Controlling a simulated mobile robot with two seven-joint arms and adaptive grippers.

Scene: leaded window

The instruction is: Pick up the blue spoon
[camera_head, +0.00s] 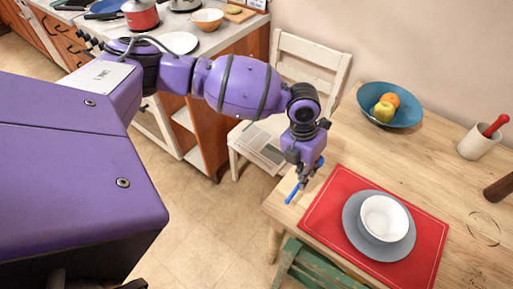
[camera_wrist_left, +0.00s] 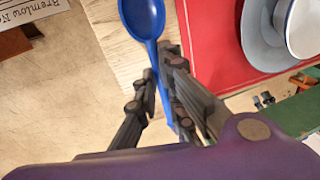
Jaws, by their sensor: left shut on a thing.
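The blue spoon (camera_head: 292,194) is in my left gripper (camera_head: 304,177), at the left edge of the wooden table in the head view. In the left wrist view the spoon (camera_wrist_left: 150,50) shows its bowl at the top, and its handle runs down between the dark fingers of the left gripper (camera_wrist_left: 158,95). The gripper is shut on the handle. Whether the spoon still touches the table cannot be told. My right gripper is not in view.
A red placemat (camera_head: 325,205) with a grey plate (camera_head: 352,222) and white bowl (camera_head: 385,218) lies right of the gripper. A blue bowl of fruit (camera_head: 405,115) and a white cup (camera_head: 473,146) stand farther back. A white chair (camera_head: 308,60) and green chair (camera_head: 310,266) flank the table.

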